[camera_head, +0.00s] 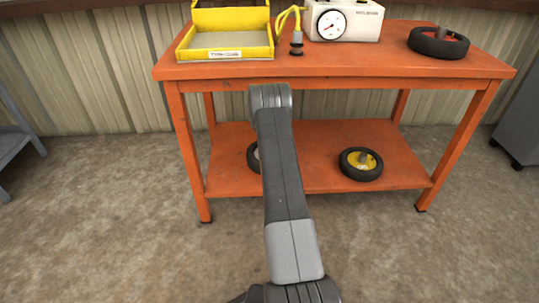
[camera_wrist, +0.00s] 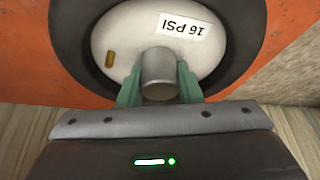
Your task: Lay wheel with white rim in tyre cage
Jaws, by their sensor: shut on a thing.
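The wheel with the white rim (camera_wrist: 125,35) fills the upper part of the wrist view, with a black tyre, a "16 PSI" label and a grey hub post. My gripper (camera_wrist: 159,88) has its green fingers closed on both sides of that post. In the head view a sliver of this wheel (camera_head: 252,158) shows at the lower shelf, mostly hidden behind my arm. I cannot tell whether it touches the shelf. The tyre cage (camera_head: 224,54) is a yellow, labelled, open box on the left of the bench top. It looks empty inside; its upper part is cut off.
The orange bench (camera_head: 330,72) has a lower shelf (camera_head: 310,178). A yellow-rimmed wheel (camera_head: 361,165) lies on that shelf. A red-centred wheel (camera_head: 438,42) lies at the top right. A gauge box (camera_head: 345,20) with a yellow hose stands beside the cage. The floor in front is clear.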

